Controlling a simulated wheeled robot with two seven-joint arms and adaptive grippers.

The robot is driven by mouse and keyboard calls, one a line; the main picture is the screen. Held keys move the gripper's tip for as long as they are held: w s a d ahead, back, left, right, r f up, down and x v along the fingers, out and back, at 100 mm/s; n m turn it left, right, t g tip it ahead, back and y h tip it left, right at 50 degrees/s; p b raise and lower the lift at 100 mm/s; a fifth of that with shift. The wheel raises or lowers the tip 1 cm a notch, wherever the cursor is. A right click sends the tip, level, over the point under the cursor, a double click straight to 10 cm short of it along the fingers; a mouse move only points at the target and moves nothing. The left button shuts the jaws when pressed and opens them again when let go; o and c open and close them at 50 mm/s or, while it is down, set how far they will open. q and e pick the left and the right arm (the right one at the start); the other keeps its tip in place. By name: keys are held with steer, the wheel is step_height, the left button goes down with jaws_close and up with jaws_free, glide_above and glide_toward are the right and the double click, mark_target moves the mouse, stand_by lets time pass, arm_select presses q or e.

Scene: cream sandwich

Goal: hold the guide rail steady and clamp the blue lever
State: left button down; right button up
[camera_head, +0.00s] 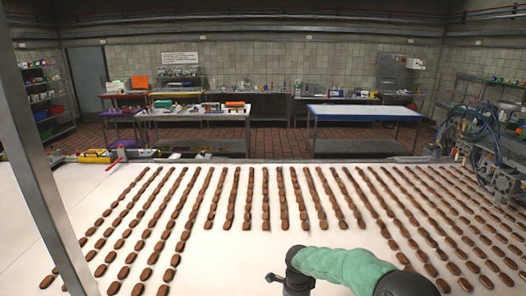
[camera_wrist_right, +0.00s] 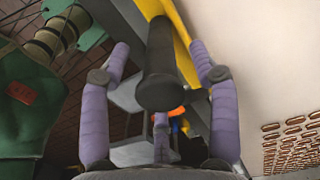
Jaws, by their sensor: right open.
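My right gripper (camera_wrist_right: 160,48) is open in the right wrist view, its purple padded fingers spread on either side of a dark grey cylindrical part (camera_wrist_right: 162,85). They do not visibly close on it. A yellow bar (camera_wrist_right: 180,45), perhaps the guide rail, runs behind that part beside the white surface. A small blue piece (camera_wrist_right: 183,125) shows low between the fingers, next to an orange one; I cannot tell whether it is the blue lever. In the head view a red lever (camera_head: 117,161) stands at the belt's far left edge. My left gripper is in neither view.
Rows of brown biscuits (camera_head: 248,195) cover the white belt (camera_head: 240,262). A metal post (camera_head: 45,170) crosses the left side. Machinery with hoses (camera_head: 485,150) stands at the right. A green structure (camera_wrist_right: 28,110) is close at left in the wrist view.

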steer(key=shift+r+p, duration=1.7)
steer(key=shift+r, duration=2.05)
steer(key=o, duration=0.6)
